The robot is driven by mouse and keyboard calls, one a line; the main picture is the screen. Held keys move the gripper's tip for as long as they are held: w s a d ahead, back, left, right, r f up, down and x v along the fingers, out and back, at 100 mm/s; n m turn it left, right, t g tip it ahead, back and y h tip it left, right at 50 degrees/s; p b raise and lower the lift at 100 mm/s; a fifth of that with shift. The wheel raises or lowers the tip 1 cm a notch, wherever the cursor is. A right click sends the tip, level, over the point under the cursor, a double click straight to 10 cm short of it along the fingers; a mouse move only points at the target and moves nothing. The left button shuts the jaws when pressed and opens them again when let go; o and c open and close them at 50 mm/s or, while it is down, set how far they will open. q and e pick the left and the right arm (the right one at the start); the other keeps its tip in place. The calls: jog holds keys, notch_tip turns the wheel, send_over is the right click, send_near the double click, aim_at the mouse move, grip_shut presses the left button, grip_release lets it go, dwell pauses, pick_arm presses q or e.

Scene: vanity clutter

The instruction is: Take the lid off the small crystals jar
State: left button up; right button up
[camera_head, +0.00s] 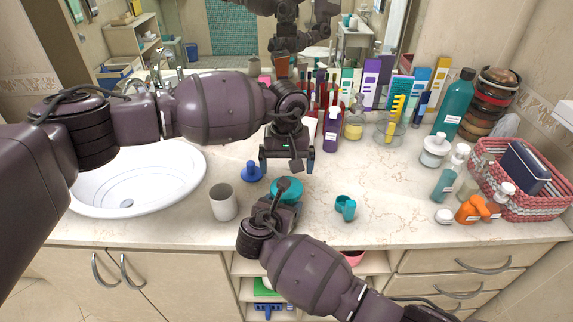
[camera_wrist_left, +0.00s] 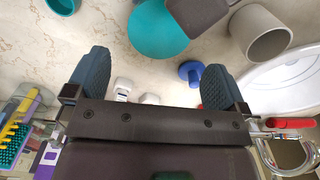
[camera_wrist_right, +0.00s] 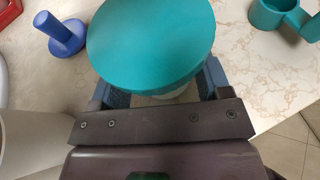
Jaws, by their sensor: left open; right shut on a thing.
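A jar with a round teal lid (camera_head: 289,187) stands near the front of the counter. The lid is on it, and its pale body (camera_wrist_right: 182,94) shows just under the lid in the right wrist view. My right gripper (camera_wrist_right: 162,90) is shut on the jar's body, below the lid, coming from the front. My left gripper (camera_head: 286,166) is open and empty just behind the jar, pointing down. In the left wrist view the teal lid (camera_wrist_left: 157,30) lies ahead of the open fingers (camera_wrist_left: 155,72). Part of the jar is hidden by my right gripper.
A blue knobbed piece (camera_head: 251,173) and a grey cup (camera_head: 222,203) stand left of the jar, by the sink (camera_head: 150,185). A teal handled cup (camera_head: 345,206) is to the right. Bottles and boxes line the back; a pink basket (camera_head: 545,207) is far right.

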aim_at(287, 200)
pick_arm(q)
jog(key=shift+f, duration=3.45)
jog(key=shift+c, duration=0.2)
jog(key=c, duration=0.7)
jog(key=shift+n, duration=1.7)
jog(key=shift+c, duration=0.2)
jog(key=o, duration=0.8)
